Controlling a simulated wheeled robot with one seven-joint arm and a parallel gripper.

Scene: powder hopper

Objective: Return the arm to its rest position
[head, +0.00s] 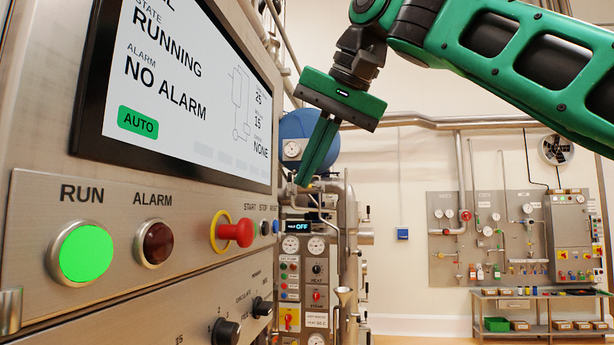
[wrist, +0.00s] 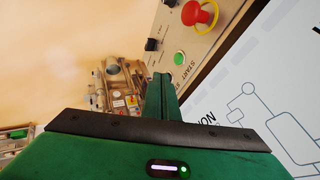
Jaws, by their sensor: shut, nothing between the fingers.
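My gripper (head: 303,184) is green with a dark bar at its base, and its fingers are shut with nothing between them. In the head view it points down and to the left, in front of the right end of the control panel. My green arm reaches in from the upper right. In the wrist view the gripper (wrist: 163,80) also shows with its fingers together. The green START button (wrist: 180,58) appears just beyond the fingertips there; I cannot tell whether they touch it.
The control panel's screen (head: 190,75) reads RUNNING, NO ALARM and AUTO. Below it are a lit green RUN lamp (head: 86,254), a dark ALARM lamp (head: 153,244) and a red stop knob (head: 236,232). Piping and a wall board (head: 440,260) stand behind. A low bench (head: 540,328) stands far right.

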